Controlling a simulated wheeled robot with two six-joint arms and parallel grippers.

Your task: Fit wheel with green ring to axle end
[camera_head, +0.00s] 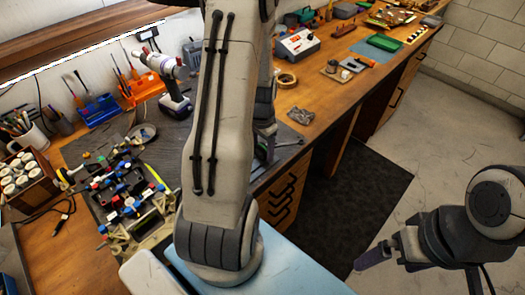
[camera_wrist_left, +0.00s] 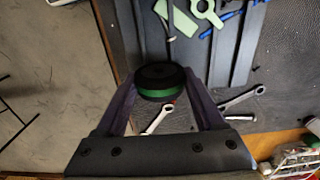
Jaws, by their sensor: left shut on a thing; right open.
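In the left wrist view, a black wheel with a green ring (camera_wrist_left: 160,82) sits between the two fingers of my left gripper (camera_wrist_left: 163,85), which is shut on it. A grey rod with a pale end (camera_wrist_left: 170,20) lies just beyond the wheel; I cannot tell whether it is the axle. In the head view my left arm crosses the middle and hides its gripper and the wheel. My right gripper (camera_head: 374,257) is open and empty at the lower right, over the floor and away from the bench.
Beyond the wheel lie dark bars (camera_wrist_left: 240,40), a pale green part (camera_wrist_left: 203,13) and a wrench (camera_wrist_left: 243,97). The wooden bench (camera_head: 330,62) holds a cluster of coloured parts (camera_head: 125,195) at left, a drill (camera_head: 172,88) and a grey box (camera_head: 298,44). Floor at right is clear.

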